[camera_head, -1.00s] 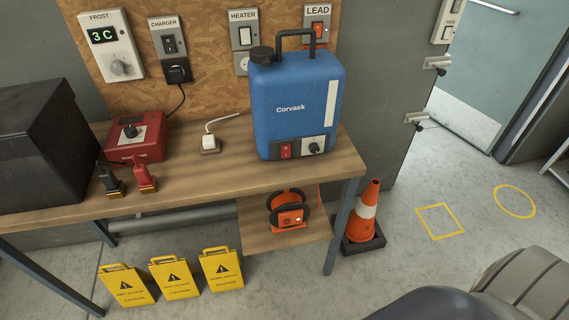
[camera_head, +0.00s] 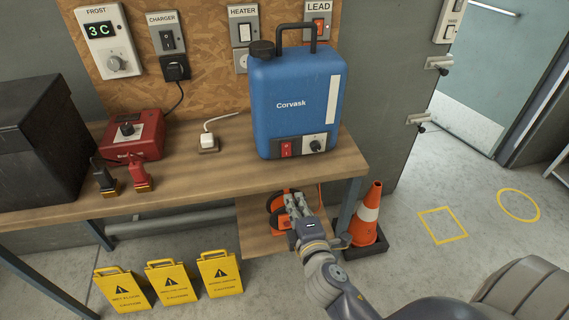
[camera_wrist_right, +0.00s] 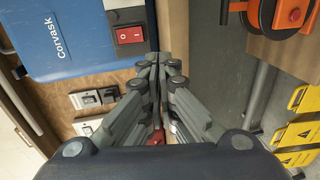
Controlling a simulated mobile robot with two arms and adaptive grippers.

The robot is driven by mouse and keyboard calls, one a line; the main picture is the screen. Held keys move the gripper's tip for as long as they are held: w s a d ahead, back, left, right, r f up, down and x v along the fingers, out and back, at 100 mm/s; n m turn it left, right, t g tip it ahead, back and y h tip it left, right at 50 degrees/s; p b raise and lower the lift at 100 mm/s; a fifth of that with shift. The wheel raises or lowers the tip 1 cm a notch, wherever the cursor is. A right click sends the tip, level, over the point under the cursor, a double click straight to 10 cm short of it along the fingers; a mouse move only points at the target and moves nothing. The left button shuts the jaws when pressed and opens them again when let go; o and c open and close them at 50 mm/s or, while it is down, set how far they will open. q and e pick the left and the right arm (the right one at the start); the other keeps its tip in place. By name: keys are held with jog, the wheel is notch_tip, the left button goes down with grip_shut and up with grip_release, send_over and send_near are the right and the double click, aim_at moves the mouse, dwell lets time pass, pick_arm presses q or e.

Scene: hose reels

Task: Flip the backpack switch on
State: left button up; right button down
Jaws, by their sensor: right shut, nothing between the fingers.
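The blue Corvask backpack (camera_head: 297,95) stands upright on the wooden bench. Its red rocker switch (camera_head: 286,149) is on the lower front panel, left of a black knob (camera_head: 316,146). In the right wrist view the backpack (camera_wrist_right: 75,40) is at the upper left, with the red switch (camera_wrist_right: 130,35) near the closed fingertips. My right gripper (camera_head: 291,196) is shut and empty, below the bench's front edge and in front of the orange reel. In the right wrist view its fingers (camera_wrist_right: 154,60) meet near the middle. My left gripper is not in view.
The bench (camera_head: 200,178) has a red charger box (camera_head: 134,137), a white plug (camera_head: 208,143) and a black case (camera_head: 40,140). An orange reel (camera_head: 279,215) is on the lower shelf. A cone (camera_head: 368,212) and several yellow signs (camera_head: 170,284) stand on the floor.

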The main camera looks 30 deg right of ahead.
jog(key=r, duration=0.2)
jog(key=shift+d+r+t, duration=0.2)
jog(key=shift+r+t, duration=0.1)
jog(key=shift+r, duration=0.1)
jog(key=shift+w, duration=0.1)
jog(key=p, duration=0.2)
send_near(282, 155)
jog(key=x, duration=0.7)
jog(key=shift+f, duration=0.1)
